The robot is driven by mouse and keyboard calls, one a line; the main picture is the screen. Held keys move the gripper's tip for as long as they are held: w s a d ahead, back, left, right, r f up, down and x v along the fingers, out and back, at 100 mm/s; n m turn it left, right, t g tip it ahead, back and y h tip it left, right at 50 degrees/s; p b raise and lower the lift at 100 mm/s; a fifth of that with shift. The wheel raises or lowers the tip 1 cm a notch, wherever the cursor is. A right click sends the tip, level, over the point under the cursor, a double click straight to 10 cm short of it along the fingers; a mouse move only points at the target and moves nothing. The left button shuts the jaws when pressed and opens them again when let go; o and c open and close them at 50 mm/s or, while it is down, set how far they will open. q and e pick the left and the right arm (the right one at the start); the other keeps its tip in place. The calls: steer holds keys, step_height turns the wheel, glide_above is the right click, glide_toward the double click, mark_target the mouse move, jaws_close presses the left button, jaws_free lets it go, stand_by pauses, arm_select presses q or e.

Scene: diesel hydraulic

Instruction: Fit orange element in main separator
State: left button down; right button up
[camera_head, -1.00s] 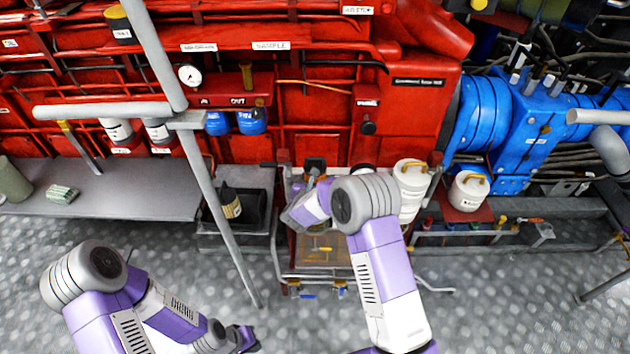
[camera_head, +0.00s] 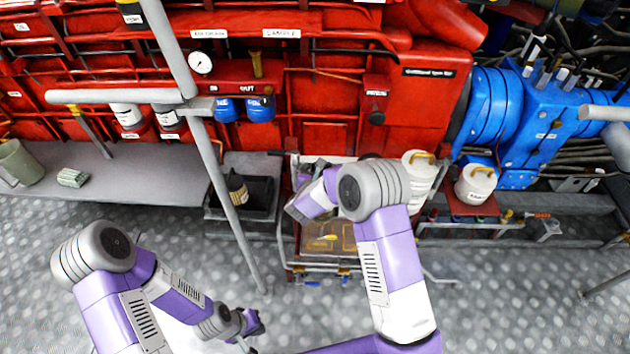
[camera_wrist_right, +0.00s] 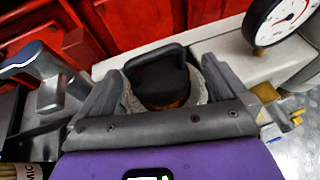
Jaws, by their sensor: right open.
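In the right wrist view, a black cap with a loop handle (camera_wrist_right: 158,75) tops a brownish-orange body, mostly hidden, with a pale fibrous ring around it. It may be the orange element, but I cannot be sure. My right gripper (camera_wrist_right: 160,92) is open, one finger on each side of the cap. In the head view my right arm hides most of that spot. My left gripper (camera_head: 252,322) hangs low over the floor, away from the machine; its jaws are too small to read. I cannot tell which part is the main separator.
A cart (camera_head: 290,262) with a brownish tray stands below my right arm. White canisters with yellow handles (camera_head: 475,185) are to its right. A dark bin (camera_head: 262,205) holds a bottle. A slanted grey post (camera_head: 222,180) stands before the red machine. A gauge (camera_wrist_right: 282,20) is close by.

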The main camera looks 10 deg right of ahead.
steer(key=p+v, duration=0.2)
steer(key=v, duration=0.8)
steer(key=s+d+f+m+g+y, duration=0.1)
steer(key=s+d+f+m+g, duration=0.3)
steer(key=s+f+m+g, duration=0.75)
steer(key=s+a+f+m+y, duration=0.3)
steer(key=s+f+m+y, duration=0.1)
steer(key=s+m, duration=0.4)
steer(key=s+a+f+m+y, duration=0.4)
steer(key=s+m, duration=0.4)
steer(key=m, duration=0.5)
steer(key=shift+s+a+f+y, duration=0.25)
steer(key=shift+f+y, duration=0.2)
steer(key=shift+y, duration=0.35)
steer(key=shift+m, duration=0.25)
